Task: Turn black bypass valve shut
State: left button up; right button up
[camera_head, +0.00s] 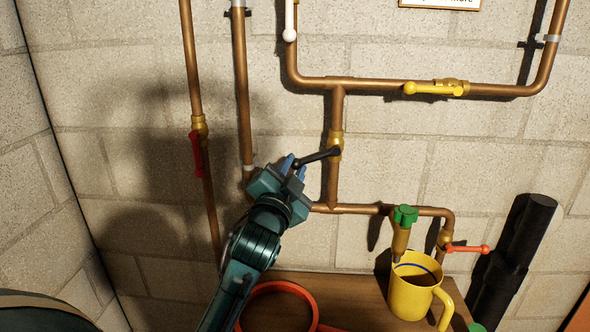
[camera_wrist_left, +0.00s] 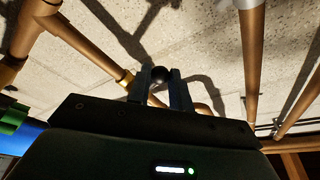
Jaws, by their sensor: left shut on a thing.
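The black bypass valve has a brass body (camera_head: 335,145) on the vertical copper pipe in the middle of the wall. Its black lever (camera_head: 318,157) points left and slightly down from the body, across the pipe. My left gripper (camera_head: 291,165) is at the lever's left end, its blue fingers shut on the ball tip. In the left wrist view the black ball tip (camera_wrist_left: 160,75) sits between the two fingers, and the gripper body hides much of the scene below. My right gripper is not in view.
A yellow lever (camera_head: 430,89) is on the upper pipe and a red lever (camera_head: 196,155) on the left pipe. A green-knobbed tap (camera_head: 404,215) stands over a yellow mug (camera_head: 410,298) on a wooden shelf (camera_head: 362,300). A red lever (camera_head: 468,249) is to its right.

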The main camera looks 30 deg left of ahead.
pick_arm(q)
jog(key=shift+r, duration=0.15)
jog(key=shift+o, duration=0.2)
jog(key=shift+s+a+r+p, duration=0.1)
jog(key=shift+a+r+p, duration=0.05)
jog(key=shift+r+p, duration=0.4)
jog(key=shift+s+a+r+p, duration=0.15)
jog(key=shift+r+p, duration=0.2)
jog(key=shift+r, duration=0.35)
jog(key=shift+w, duration=0.1)
jog(key=o, duration=0.8)
jog(key=shift+f, duration=0.1)
jog(key=shift+o, duration=0.3)
